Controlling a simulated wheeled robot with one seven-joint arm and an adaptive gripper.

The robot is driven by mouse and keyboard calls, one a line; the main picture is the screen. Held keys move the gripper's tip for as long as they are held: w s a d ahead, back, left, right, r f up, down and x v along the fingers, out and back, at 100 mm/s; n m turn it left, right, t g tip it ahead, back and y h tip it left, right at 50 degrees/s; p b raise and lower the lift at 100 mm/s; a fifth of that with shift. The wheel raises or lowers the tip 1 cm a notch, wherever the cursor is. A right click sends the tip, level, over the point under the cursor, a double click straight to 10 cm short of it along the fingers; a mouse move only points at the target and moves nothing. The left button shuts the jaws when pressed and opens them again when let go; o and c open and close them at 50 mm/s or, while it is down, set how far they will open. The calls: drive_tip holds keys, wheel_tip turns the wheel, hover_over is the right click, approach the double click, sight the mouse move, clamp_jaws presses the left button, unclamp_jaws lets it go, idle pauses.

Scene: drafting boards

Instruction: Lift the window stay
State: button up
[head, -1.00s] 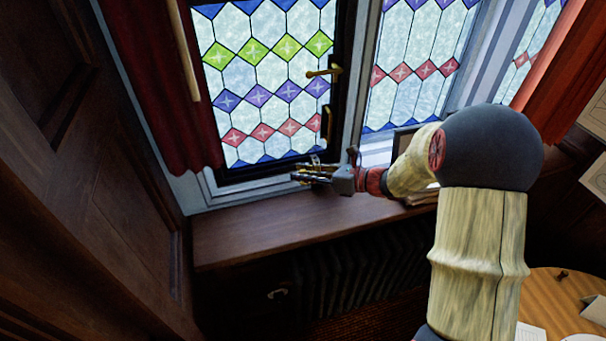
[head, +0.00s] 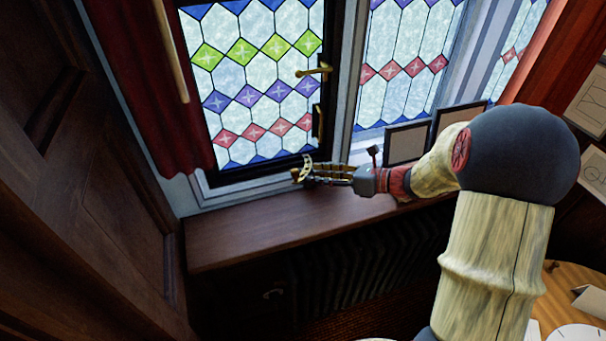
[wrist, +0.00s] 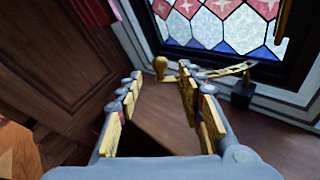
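The window stay is a brass bar with a round knob; in the wrist view the stay (wrist: 232,71) lies along the foot of the dark window frame. Its knob shows beyond and between my fingertips, and my right-hand finger hides part of the bar. The bar's right end appears above a small dark block (wrist: 242,93). In the head view the stay (head: 306,166) shows at the frame's lower right corner. My gripper (wrist: 160,80) is open with nothing between its fingers. In the head view my gripper (head: 312,176) is just right of the knob; contact cannot be told.
The wooden sill (head: 245,230) is clear on the left. Picture frames (head: 405,143) stand behind my arm. A red curtain (head: 150,110) hangs left of the stained-glass window (head: 250,85). A round table (head: 570,290) is at lower right.

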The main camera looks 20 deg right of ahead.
drive_tip(key=shift+v, duration=2.15)
drive_tip(key=shift+f, duration=0.1)
drive_tip(key=s+a+f+n+g+h+b, duration=0.25)
drive_tip(key=s+f+n+h+b, duration=0.35)
drive_tip(key=s+f+n+b, duration=0.65)
drive_tip(key=s+a+f+n+g+h+b, duration=0.1)
drive_tip(key=s+f+n+g+h+b, duration=0.35)
drive_tip(key=s+f+n+b, duration=0.75)
drive_tip(key=a+n+t+b, duration=0.1)
drive_tip(key=b, duration=0.1)
drive_tip(key=a+r+n+t+b, duration=0.1)
drive_tip(key=a+n+b, duration=0.3)
drive_tip(key=b, duration=0.1)
drive_tip(key=shift+w+a+r+n+t, duration=0.15)
drive_tip(key=shift+w+r+n+t, duration=0.15)
drive_tip(key=shift+t, duration=0.1)
